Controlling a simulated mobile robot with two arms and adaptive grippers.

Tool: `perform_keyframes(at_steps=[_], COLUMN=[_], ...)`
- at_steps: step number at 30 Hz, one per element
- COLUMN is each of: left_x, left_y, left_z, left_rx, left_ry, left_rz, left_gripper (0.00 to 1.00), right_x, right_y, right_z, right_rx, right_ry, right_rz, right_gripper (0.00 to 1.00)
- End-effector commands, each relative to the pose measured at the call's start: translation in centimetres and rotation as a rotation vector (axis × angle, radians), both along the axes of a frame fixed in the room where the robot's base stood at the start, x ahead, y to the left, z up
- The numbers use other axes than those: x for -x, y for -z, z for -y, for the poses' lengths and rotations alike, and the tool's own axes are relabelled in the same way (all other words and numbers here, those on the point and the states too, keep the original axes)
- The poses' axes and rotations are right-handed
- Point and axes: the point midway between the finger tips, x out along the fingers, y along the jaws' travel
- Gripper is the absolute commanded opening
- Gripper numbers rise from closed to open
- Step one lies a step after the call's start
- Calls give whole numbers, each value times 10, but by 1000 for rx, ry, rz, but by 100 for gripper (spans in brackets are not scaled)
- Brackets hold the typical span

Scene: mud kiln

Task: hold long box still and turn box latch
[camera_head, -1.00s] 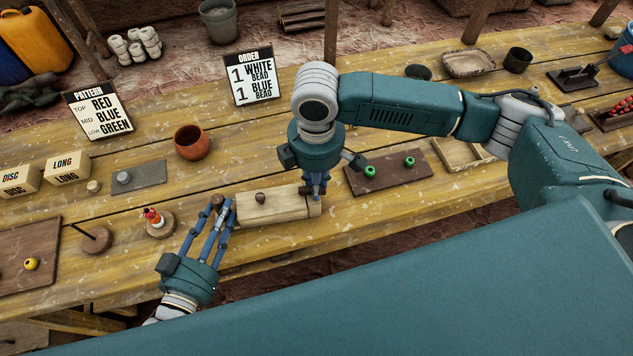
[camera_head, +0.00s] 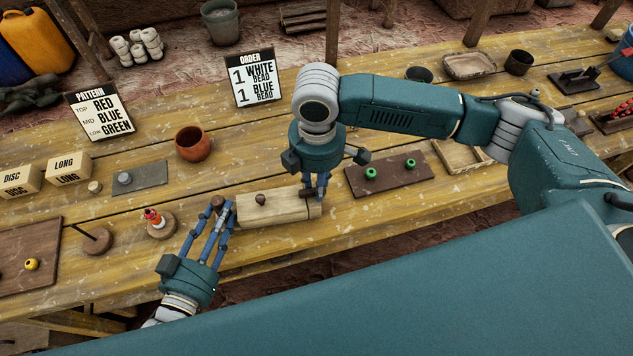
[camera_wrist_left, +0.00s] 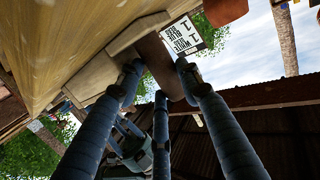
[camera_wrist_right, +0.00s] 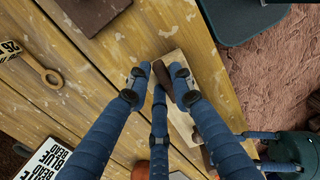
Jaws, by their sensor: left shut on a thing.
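The long box (camera_head: 280,211) is pale wood and lies on the table, with a dark round knob (camera_head: 260,199) on its lid. My left gripper (camera_head: 222,207) is shut on the brown handle (camera_head: 217,201) at the box's left end; the handle also shows between its fingers in the left wrist view (camera_wrist_left: 160,62). My right gripper (camera_head: 316,194) points down at the box's right end. The brown latch (camera_head: 308,193) is beside its fingers; in the right wrist view the latch (camera_wrist_right: 161,74) lies between the fingertips, and whether they press it is unclear.
A brown board (camera_head: 395,176) with green beads lies right of the box. A round stand (camera_head: 160,229) with coloured beads is to its left. A clay pot (camera_head: 193,144) and an order sign (camera_head: 255,78) stand behind. The table's front edge is close to the box.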

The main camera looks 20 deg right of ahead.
Motion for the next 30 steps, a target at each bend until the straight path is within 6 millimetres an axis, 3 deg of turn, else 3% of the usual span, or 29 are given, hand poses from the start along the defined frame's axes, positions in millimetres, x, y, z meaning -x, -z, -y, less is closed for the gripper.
perform_keyframes(at_steps=[10,14,24,30], left_x=[0,0,0,0], left_y=[0,0,0,0], left_z=[0,1,1,1], left_rx=[-2,-2,-1,0], left_ry=[1,1,2,2], left_rz=[0,1,0,1], left_gripper=[11,11,11,11], right_x=[0,-1,-1,-1], right_y=[0,-10,-78,-109], right_z=[-1,-2,-2,-2], right_rx=[-4,-5,-5,-4], right_ry=[0,0,-1,0], right_rz=[0,2,4,2], right_gripper=[38,38,38,38])
